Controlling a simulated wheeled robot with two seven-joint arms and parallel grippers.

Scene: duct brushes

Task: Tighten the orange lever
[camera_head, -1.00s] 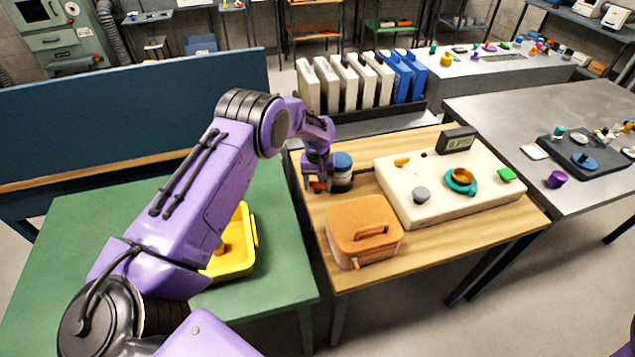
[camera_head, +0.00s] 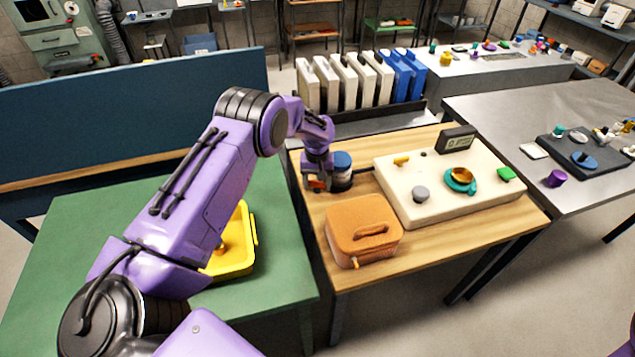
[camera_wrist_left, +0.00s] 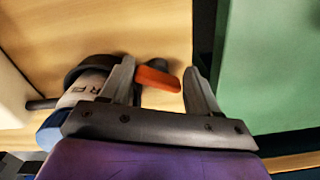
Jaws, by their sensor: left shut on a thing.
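The orange lever (camera_wrist_left: 158,79) lies between the two fingers of my left gripper (camera_wrist_left: 165,82) in the left wrist view. It also shows as a small orange patch in the head view (camera_head: 316,184). It sits beside a round device (camera_head: 342,172) with a blue top, a pale band and a dark base, at the left of the wooden table. My left gripper is shut on the lever, low beside the device. The fingers partly hide the device in the wrist view (camera_wrist_left: 88,88). My right gripper is out of view.
An orange box (camera_head: 362,248) stands in front of the device on the wooden table (camera_head: 440,251). A cream panel (camera_head: 425,194) with knobs stands to the right. A yellow tray (camera_head: 246,232) is on the green table (camera_head: 270,281) at left, across a gap.

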